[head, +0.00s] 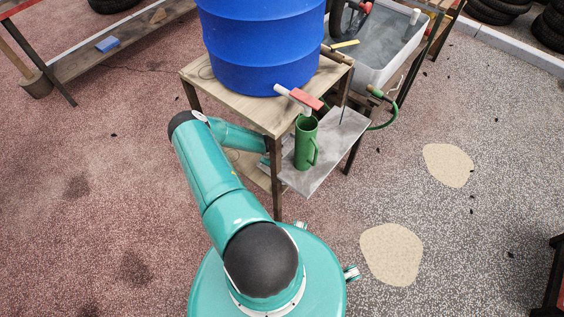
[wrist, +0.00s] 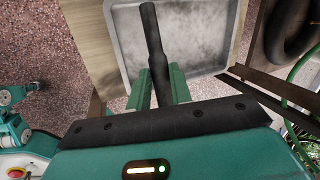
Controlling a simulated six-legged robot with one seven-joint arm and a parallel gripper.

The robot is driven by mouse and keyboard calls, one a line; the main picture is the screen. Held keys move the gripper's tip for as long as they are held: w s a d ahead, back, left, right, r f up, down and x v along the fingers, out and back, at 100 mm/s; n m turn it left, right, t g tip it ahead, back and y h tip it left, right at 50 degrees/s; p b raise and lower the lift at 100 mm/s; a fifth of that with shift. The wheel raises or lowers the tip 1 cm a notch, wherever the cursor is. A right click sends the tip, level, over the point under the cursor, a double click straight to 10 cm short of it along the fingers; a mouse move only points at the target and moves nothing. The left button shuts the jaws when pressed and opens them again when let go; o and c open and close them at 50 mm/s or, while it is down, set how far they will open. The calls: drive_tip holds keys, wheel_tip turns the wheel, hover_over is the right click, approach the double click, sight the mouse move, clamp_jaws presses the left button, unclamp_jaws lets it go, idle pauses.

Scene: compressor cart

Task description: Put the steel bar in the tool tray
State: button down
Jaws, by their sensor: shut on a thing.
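The steel bar (wrist: 151,30) is dark, straight, and thicker at the end nearer my gripper. My gripper (wrist: 157,84) is shut on it at that thicker end in the wrist view. The bar points away from the gripper, over the grey tool tray (wrist: 203,48). The tray is shallow, with a raised rim, and looks empty otherwise. I cannot tell whether the bar touches the tray floor. In the head view my arm reaches under the wooden stand top, which hides the gripper, bar and tray.
The wooden stand (head: 268,118) carries a blue barrel (head: 262,45) with a red-handled tap. A green jug (head: 305,142) stands on a grey side shelf (head: 330,150). Wooden boarding (wrist: 88,28) lies left of the tray; a dark bar of the frame (wrist: 275,103) runs along the right.

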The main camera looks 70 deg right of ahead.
wheel_tip(320, 180, down, 8)
drive_tip(key=shift+w+r, duration=0.1)
idle(0.4)
drive_tip(key=c, duration=1.3)
unclamp_jaws()
drive_tip(key=shift+o, duration=0.2)
drive_tip(key=v, duration=1.2)
